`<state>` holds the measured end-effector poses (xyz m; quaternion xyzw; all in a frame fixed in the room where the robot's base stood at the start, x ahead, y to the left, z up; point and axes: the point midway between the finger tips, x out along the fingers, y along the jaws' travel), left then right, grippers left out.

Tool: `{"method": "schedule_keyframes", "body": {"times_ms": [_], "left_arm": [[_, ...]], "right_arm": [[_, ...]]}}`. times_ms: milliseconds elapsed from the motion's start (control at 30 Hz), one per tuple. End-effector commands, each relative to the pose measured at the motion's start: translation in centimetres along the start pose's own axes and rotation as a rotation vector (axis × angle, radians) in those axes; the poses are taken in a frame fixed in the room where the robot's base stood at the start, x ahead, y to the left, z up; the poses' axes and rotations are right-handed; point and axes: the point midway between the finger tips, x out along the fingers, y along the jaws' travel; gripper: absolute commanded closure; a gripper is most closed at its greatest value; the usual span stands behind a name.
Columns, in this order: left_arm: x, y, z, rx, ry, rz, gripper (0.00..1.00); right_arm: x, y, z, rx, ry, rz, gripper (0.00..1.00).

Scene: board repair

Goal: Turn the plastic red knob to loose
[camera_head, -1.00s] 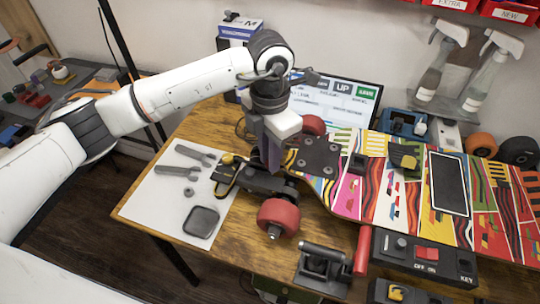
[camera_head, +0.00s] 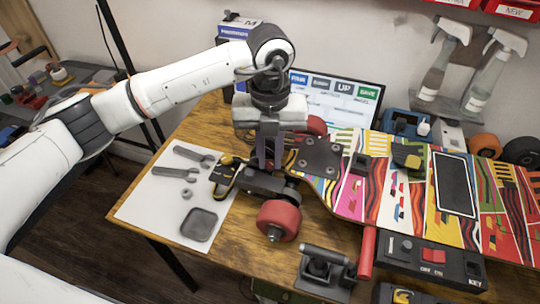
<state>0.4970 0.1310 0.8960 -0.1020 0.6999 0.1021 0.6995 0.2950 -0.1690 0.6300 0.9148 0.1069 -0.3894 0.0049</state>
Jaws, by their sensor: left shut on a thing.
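My left gripper (camera_head: 268,165) points straight down over the metal truck (camera_head: 262,182) at the near-left end of the colorful skateboard (camera_head: 385,190). Its fingers are shut on a small part there, which they hide, so I cannot tell its shape or color. A red wheel (camera_head: 279,220) sits on the truck's near side, and another red wheel (camera_head: 316,125) shows behind the gripper. No red knob shows clearly. A red cylinder (camera_head: 366,253) stands beside the black clamp-like fixture (camera_head: 325,268) at the front. My right gripper is not in view.
A white mat (camera_head: 150,215) with wrenches (camera_head: 175,173) and a dark square tray (camera_head: 199,225) lies left. A control box (camera_head: 428,258) with a red switch stands front right. A monitor (camera_head: 335,97) and spray bottles (camera_head: 490,70) are behind. Bare wood lies between mat and fixture.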

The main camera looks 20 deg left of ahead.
Motion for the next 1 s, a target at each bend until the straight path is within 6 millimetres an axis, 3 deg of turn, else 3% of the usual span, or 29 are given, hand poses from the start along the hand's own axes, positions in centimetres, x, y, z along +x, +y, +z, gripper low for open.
{"method": "schedule_keyframes", "body": {"times_ms": [500,1000], "left_arm": [[-0.15,0.02,0.08,-0.382,-0.002,-0.001,1.0],[-0.17,0.02,0.1,-0.48,-0.003,-0.002,1.0]], "right_arm": [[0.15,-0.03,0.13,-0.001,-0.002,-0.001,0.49],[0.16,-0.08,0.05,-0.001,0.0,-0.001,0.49]]}}
